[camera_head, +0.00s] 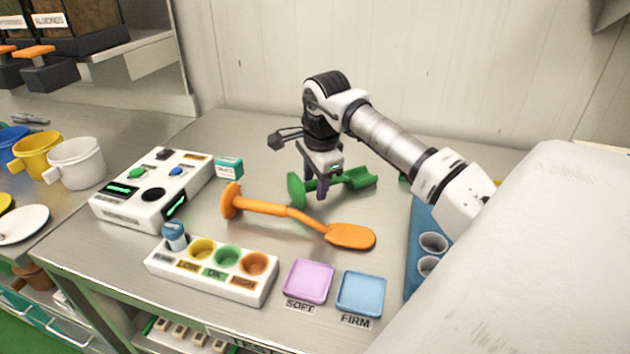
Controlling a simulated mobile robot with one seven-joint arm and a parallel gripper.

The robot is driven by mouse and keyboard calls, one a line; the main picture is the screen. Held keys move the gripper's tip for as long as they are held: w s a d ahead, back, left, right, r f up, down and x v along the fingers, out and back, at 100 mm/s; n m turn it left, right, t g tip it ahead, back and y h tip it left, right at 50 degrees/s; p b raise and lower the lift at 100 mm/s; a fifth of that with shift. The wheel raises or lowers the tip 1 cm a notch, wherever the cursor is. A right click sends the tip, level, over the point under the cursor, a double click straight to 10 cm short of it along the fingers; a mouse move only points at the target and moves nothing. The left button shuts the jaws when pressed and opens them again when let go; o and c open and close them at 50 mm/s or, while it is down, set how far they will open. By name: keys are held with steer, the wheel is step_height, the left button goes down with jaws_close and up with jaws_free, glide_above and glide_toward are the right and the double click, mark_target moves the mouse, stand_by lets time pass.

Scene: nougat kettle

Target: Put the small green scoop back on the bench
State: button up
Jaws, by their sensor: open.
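The small green scoop (358,179) is at the middle of the metal bench (230,264), behind a larger orange scoop. Its trough-shaped end points right and its round green knob is at the left. It appears to rest on the bench. My gripper (323,190) is open and points down at the scoop's handle, between knob and trough. The fingers hide part of the handle, and I cannot tell whether they touch it.
The orange scoop (285,212) lies just in front. A white control box (150,190) and a labelled block with coloured wells (212,276) stand left. Pink (308,282) and blue (361,293) trays lie at the front. A blue rack (418,238) is at right.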

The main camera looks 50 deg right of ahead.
step_height(320, 180, up, 11)
steer(key=s, duration=0.2)
steer(key=shift+a+b, duration=0.3)
steer(key=shift+b, duration=0.15)
